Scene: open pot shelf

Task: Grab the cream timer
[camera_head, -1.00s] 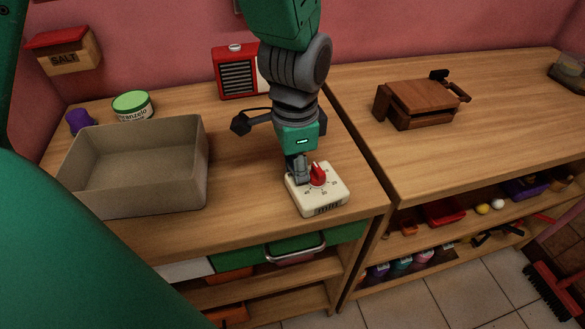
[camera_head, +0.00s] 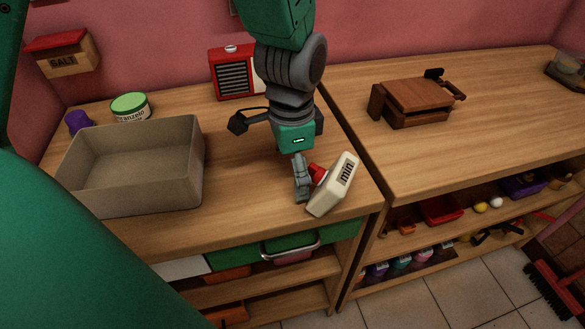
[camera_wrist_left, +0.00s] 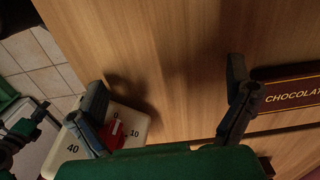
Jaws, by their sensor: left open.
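The cream timer (camera_head: 333,188) is tipped up on the table near its front right corner. Its side marked "min" shows, and its red knob faces left, toward my left gripper (camera_head: 303,186). A finger of that gripper is right beside the knob; I cannot tell if they touch. In the left wrist view, my left gripper (camera_wrist_left: 165,85) has its fingers wide apart with bare wood between them. The timer (camera_wrist_left: 72,133) is there at the lower left, partly behind one finger, its dial numbers showing.
A beige bin (camera_head: 125,190) stands left on the wooden table. A red radio (camera_head: 233,75) is behind my gripper. A wooden press-like object (camera_head: 412,100) sits on the right table, across a gap. A dark object (camera_head: 238,122) lies left of my wrist.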

